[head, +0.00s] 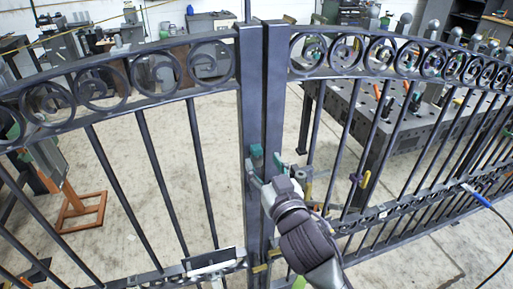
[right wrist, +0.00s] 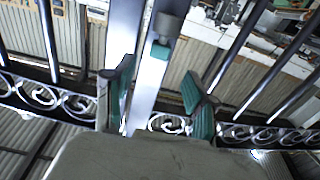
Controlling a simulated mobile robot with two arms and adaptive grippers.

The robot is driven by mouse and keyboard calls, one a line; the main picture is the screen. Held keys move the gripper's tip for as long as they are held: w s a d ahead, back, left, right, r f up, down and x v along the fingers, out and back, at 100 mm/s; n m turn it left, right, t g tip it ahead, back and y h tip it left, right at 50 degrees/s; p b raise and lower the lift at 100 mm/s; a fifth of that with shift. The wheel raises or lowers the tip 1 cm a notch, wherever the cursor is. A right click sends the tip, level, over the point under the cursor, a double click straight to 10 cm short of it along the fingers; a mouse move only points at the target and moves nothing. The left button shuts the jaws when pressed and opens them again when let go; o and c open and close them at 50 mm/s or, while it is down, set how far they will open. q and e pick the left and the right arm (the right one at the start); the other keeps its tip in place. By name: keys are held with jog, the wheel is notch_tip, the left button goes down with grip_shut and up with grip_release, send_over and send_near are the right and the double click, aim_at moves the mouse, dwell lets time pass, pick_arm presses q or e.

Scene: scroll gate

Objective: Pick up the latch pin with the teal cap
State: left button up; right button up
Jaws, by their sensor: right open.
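The latch pin's teal cap (right wrist: 160,51) shows in the right wrist view against the pale gate post, at the end of a grey cylindrical part. My right gripper (head: 267,160) is at the middle posts of the gate in the head view. It is open, its teal finger pads spread. In the right wrist view the right gripper (right wrist: 160,92) has one finger on each side of the post, with the cap beyond the fingertips and apart from them. In the head view I cannot tell the cap from the teal pads. My left gripper is out of view.
The dark metal gate has a left leaf (head: 150,75) and a right leaf (head: 400,55) with scrolls and upright bars. A perforated metal table (head: 400,125) stands behind the right leaf. An orange stand (head: 80,210) is behind the left leaf. Pale floor is clear between them.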

aim_at(258, 150)
jog(key=p+x, duration=0.2)
jog(key=x, duration=0.4)
jog(key=shift+w+d+f, duration=0.1)
jog(key=shift+w, duration=0.3)
jog(key=shift+w+f, duration=0.1)
jog(key=shift+w, duration=0.15)
jog(key=shift+s, duration=0.1)
grip_shut()
